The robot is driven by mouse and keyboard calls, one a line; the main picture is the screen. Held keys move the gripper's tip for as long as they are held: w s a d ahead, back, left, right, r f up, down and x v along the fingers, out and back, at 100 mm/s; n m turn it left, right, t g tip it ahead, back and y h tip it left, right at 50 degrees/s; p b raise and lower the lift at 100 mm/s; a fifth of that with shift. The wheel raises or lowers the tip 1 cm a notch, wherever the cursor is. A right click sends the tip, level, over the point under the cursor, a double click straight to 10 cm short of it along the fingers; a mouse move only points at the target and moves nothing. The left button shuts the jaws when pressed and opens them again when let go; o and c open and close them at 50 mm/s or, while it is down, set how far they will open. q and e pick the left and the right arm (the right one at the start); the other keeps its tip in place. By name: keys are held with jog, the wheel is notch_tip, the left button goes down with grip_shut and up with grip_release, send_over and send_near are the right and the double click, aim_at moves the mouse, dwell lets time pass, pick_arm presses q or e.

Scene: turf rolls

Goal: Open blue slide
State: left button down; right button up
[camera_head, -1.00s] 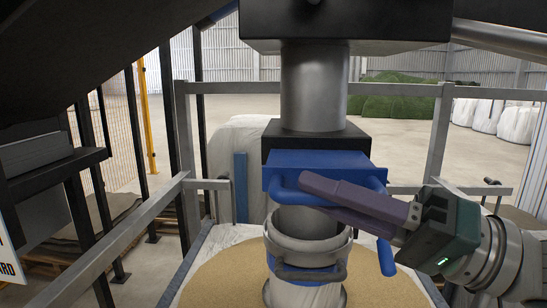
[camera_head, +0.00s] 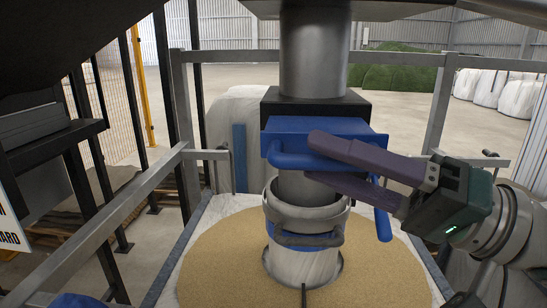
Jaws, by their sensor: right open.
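The blue slide (camera_head: 332,126) is a flat blue block on the grey vertical pipe, under a black collar (camera_head: 315,107). Its blue bar handle (camera_head: 287,160) runs across the front, with a blue part (camera_head: 383,222) hanging at the right. My right gripper (camera_head: 322,160) comes in from the right, and its two purple fingers are apart and empty. The upper finger overlaps the slide's front and the lower one lies below the handle's line. The fingers hide the handle's right portion, so I cannot tell whether they touch it. My left gripper is not in view.
Below the slide, a blue band with a dark clamp (camera_head: 305,240) circles the white spout. It stands over tan grain (camera_head: 230,262) in a white bag. Grey frame rails (camera_head: 115,225) and black posts stand at the left.

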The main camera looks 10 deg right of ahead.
jog(key=b+v, duration=0.1)
jog(key=v, duration=0.8)
jog(key=shift+b, duration=0.3)
